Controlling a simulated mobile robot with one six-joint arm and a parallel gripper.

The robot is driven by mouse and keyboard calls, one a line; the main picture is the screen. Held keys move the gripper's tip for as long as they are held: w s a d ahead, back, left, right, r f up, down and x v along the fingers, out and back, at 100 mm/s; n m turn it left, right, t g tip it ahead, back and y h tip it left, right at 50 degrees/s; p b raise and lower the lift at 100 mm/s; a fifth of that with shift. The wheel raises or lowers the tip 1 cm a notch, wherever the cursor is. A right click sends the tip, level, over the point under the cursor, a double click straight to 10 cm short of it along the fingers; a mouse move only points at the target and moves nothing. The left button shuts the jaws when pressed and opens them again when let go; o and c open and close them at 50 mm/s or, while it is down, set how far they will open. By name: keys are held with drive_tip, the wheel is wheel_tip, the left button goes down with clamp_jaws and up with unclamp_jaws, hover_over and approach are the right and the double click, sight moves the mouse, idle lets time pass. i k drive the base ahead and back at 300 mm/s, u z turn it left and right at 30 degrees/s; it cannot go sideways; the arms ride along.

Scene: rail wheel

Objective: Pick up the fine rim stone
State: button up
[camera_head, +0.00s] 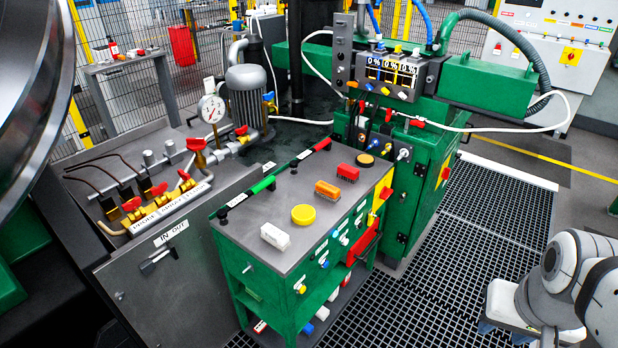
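No label tells which object is the fine rim stone. Several small objects lie on the grey top (327,211) of a green cart. They are a white block (274,236), a yellow disc (304,214), an orange block (327,191), a red block (348,173) and a small dark yellow-topped disc (365,160). They run in a diagonal row from front left to back right and stand apart. Parts of my white and grey arm (570,270) show at the lower right, well away from the cart. My gripper is not in view.
Green and red handled tools (262,186) lie along the cart's back left edge. A bench with valves and a gauge (212,108) stands to the left. A green machine (420,170) stands behind the cart. Dark grated floor (450,265) lies open between the cart and my arm.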

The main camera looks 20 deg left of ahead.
sight(276, 237)
drive_tip(key=u, duration=0.75)
drive_tip(key=i, duration=1)
drive_tip(key=u, duration=0.6)
drive_tip(key=k, duration=0.9)
drive_tip(key=u, duration=0.15)
drive_tip(key=i, duration=0.95)
drive_tip(key=z, duration=0.1)
